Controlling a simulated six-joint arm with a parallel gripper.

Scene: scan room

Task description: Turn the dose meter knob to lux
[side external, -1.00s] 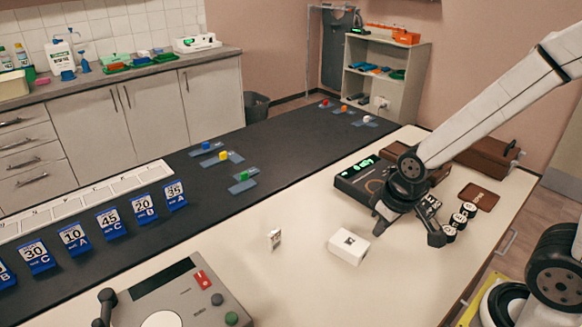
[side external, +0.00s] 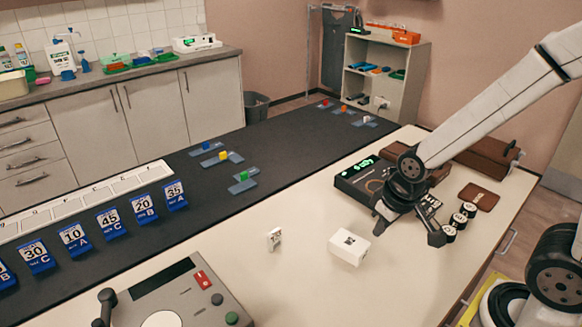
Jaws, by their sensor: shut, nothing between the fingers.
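The dose meter (side external: 352,180) is a dark box with a green lit display, on the right part of the pale table. My gripper and wrist cover the right part of the meter. The knob and its markings are hidden or too small to make out, so I cannot tell where the knob points.
A small white box (side external: 348,248) stands in front of my gripper. A grey console (side external: 175,300) is at the front left. The table's middle is mostly clear.

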